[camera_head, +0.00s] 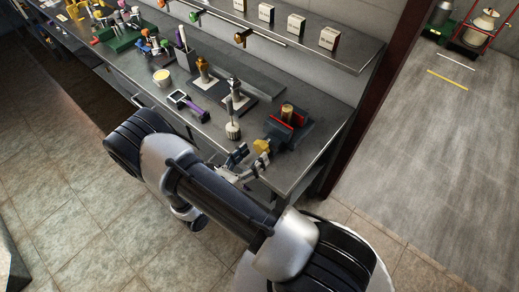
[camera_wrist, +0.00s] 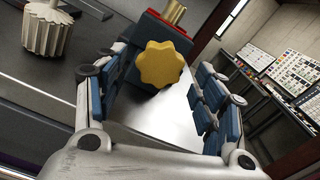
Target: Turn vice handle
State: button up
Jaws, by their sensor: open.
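The vice (camera_head: 294,133) is a dark block with red jaws at the right end of the bench. A brass cylinder (camera_head: 287,112) stands between its jaws. Its handle is a yellow lobed knob (camera_head: 261,145) on the side facing me. In the wrist view the knob (camera_wrist: 165,65) shows whole, at the upper middle, in front of the vice's blue-grey body. My gripper (camera_head: 250,162) is open and empty, close in front of the knob. In the wrist view its blue-padded fingers (camera_wrist: 158,88) lie left and right of the knob, with gaps on both sides. I see no contact.
A purple-handled tool (camera_head: 190,106) and a yellow-topped tub (camera_head: 162,77) lie farther left. A shelf with boxes (camera_head: 297,24) runs above. Open floor (camera_head: 440,130) lies to the right.

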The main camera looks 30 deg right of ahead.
aim_at(259, 150)
jog(key=shift+x, duration=1.95)
jog(key=shift+c, duration=0.4)
jog(key=c, duration=1)
jog(key=shift+m+b, duration=0.3)
jog(key=shift+m, duration=0.1)
